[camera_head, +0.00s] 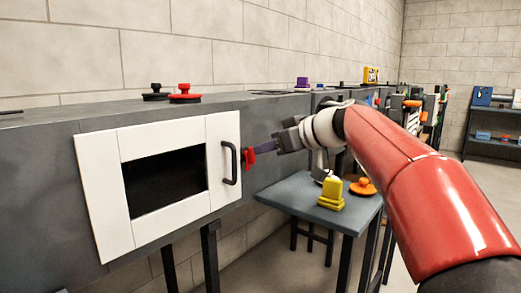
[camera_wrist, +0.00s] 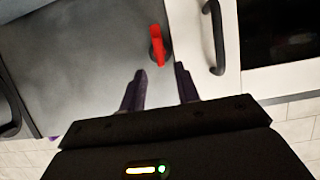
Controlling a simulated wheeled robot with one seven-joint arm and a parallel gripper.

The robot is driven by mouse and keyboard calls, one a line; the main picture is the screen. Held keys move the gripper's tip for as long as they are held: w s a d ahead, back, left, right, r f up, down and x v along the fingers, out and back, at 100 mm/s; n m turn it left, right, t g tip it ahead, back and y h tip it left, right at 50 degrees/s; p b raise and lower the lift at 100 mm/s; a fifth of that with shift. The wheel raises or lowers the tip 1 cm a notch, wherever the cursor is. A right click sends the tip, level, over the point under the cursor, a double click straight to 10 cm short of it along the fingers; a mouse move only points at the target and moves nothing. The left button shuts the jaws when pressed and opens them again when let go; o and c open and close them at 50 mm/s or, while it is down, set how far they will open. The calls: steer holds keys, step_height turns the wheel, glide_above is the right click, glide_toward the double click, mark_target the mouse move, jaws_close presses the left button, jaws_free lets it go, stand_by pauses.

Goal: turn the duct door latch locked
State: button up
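The white duct door (camera_head: 97,200) with a dark window lies flat against the grey duct and looks shut. Its black handle (camera_head: 235,163) is on the right side. The small red latch (camera_head: 249,158) sits on the duct just right of the door and stands roughly upright. In the wrist view the red latch (camera_wrist: 157,45) shows beside the door edge and the handle (camera_wrist: 216,38). My gripper (camera_head: 262,147) points at the latch from the right. In the wrist view my gripper (camera_wrist: 158,72) is open, its purple fingers apart and empty, with the latch just beyond the fingertips.
A grey table (camera_head: 300,190) below my gripper holds a yellow object (camera_head: 331,193) and an orange knobbed piece (camera_head: 363,187). Red (camera_head: 185,94) and black (camera_head: 155,93) knobbed pieces stand on the duct top. A shelf (camera_head: 490,125) is at the far right.

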mark_target(251, 159)
steer(key=x, duration=0.3)
steer(key=shift+w+a+f, duration=0.2)
steer(key=shift+a, duration=0.1)
jaws_close()
